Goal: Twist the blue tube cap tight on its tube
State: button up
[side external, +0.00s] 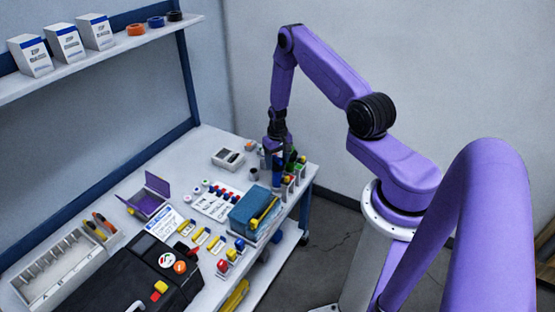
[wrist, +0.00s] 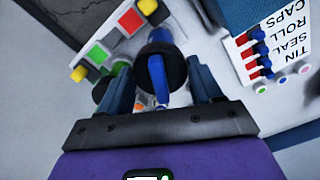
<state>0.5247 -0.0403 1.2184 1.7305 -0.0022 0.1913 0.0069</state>
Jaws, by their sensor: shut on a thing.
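My gripper (side external: 277,160) points down at the right end of the workbench. In the wrist view my gripper (wrist: 160,85) has a finger on each side of a dark round piece with a blue bar across it, which looks like the blue tube cap (wrist: 157,75). The jaws are shut on it. More blue shows just beyond it and, in the side view, a blue tube (side external: 277,181) stands below the fingers. Whether the cap sits fully down on the tube is hidden by the fingers.
A teal box (side external: 250,210) and a labelled cap sheet (side external: 215,198) lie nearby. The bench's right edge is close.

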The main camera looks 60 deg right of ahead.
jog(key=shift+f, duration=1.35)
dwell(4.0)
jog(key=m, duration=0.4)
dwell(0.3)
jog(key=m, duration=0.2)
jog(key=shift+m, duration=1)
jog(key=m, duration=0.4)
